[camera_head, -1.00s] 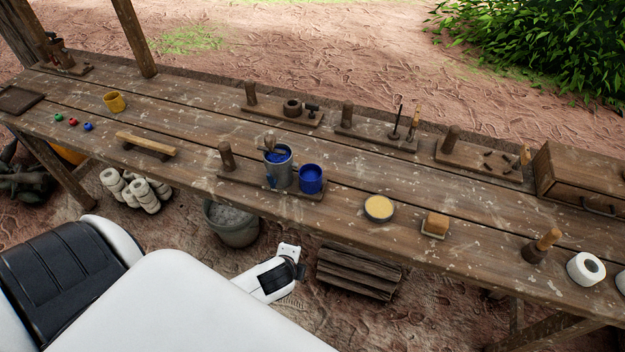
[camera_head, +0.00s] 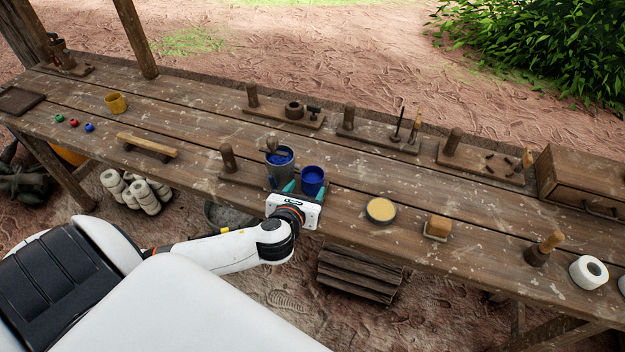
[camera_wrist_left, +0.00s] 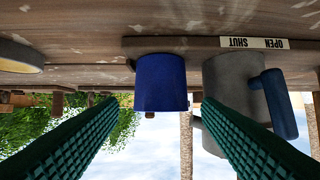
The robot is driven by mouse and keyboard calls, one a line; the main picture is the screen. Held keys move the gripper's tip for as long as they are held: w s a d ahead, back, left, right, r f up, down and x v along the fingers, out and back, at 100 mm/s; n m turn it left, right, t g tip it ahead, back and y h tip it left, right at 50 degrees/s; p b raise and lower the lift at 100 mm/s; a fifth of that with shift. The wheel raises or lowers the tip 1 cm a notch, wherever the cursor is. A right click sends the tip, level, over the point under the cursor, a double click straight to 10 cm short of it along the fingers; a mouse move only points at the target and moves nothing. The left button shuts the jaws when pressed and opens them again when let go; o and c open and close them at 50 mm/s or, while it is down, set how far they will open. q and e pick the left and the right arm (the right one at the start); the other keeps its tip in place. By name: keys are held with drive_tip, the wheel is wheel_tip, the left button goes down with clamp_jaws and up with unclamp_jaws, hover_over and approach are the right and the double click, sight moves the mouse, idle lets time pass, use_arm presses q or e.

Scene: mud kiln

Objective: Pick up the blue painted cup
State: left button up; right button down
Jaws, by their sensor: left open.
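The blue painted cup (camera_head: 312,175) stands upright on a low board at the bench's front edge. My left gripper (camera_head: 305,189) is at the bench edge, just in front of the cup, its green fingers pointing toward it. In the left wrist view, which is upside down, the cup (camera_wrist_left: 160,82) appears between the two open green fingers (camera_wrist_left: 158,103), which hold nothing. I cannot tell whether the tips reach beside the cup. The cup's lower front is partly hidden by my gripper in the head view. My right gripper is not in view.
A round yellow-topped tin (camera_head: 381,210) and a sponge-like block (camera_head: 438,227) lie to the right.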

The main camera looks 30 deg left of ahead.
sight(314, 175)
use_arm(q)
drive_tip(key=x, duration=0.8)
drive_tip(key=shift+w+a+p, duration=0.15)
drive_tip(key=shift+w+p, duration=0.15)
drive_tip(key=c, duration=0.7)
